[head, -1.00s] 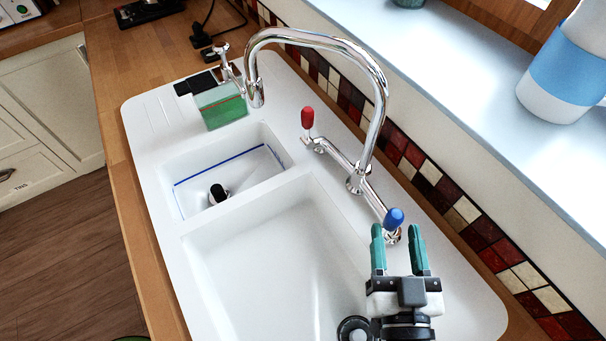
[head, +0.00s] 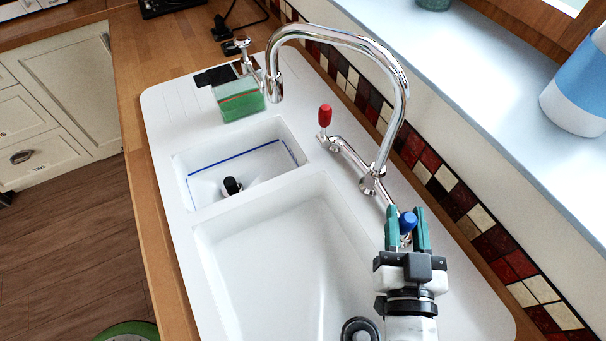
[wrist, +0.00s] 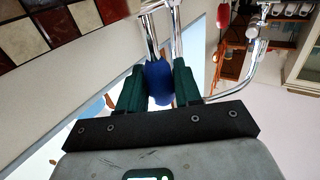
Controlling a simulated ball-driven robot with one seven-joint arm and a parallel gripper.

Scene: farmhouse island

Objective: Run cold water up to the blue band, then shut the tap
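The tap's tall chrome spout (head: 400,85) arches over the white sink; no stream shows from its mouth (head: 275,92). The blue handle (head: 408,222) is on the near end of the tap body, the red handle (head: 325,116) on the far end. The blue band (head: 235,158) is a thin line around the inner walls of the small basin, where I see no water. My gripper (head: 407,228) has its green fingers on either side of the blue handle. The wrist view shows the blue handle (wrist: 160,82) between the fingers, seemingly touching both.
The large basin (head: 280,260) lies nearest, with a dark drain (head: 359,329). A dark stub (head: 232,186) stands in the small basin. A green sponge block (head: 240,103) sits at the sink's far end. A tiled wall (head: 450,185) and sill (head: 480,90) bound the right side.

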